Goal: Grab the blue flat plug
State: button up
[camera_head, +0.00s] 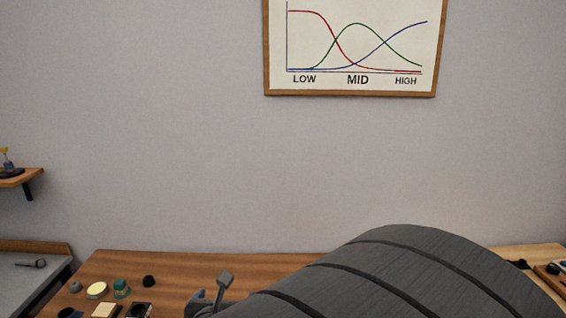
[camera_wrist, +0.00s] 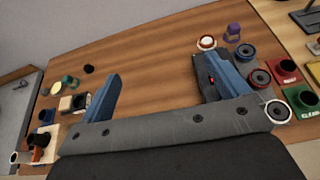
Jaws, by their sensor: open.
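My gripper (camera_wrist: 166,68) is open in the wrist view, its two blue fingers wide apart over the wooden table (camera_wrist: 150,60). Nothing shows between the fingers but bare wood. A small dark blue piece (camera_wrist: 46,116) sits in the group left of the fingers. It may be the blue flat plug, but it is too small to tell its shape. A dark blue piece also shows at the bottom left of the head view (camera_head: 69,313), partly cut by the frame edge. The right finger hides part of the table and a dark piece behind it.
The table's middle is clear.

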jog(key=c, duration=0.6)
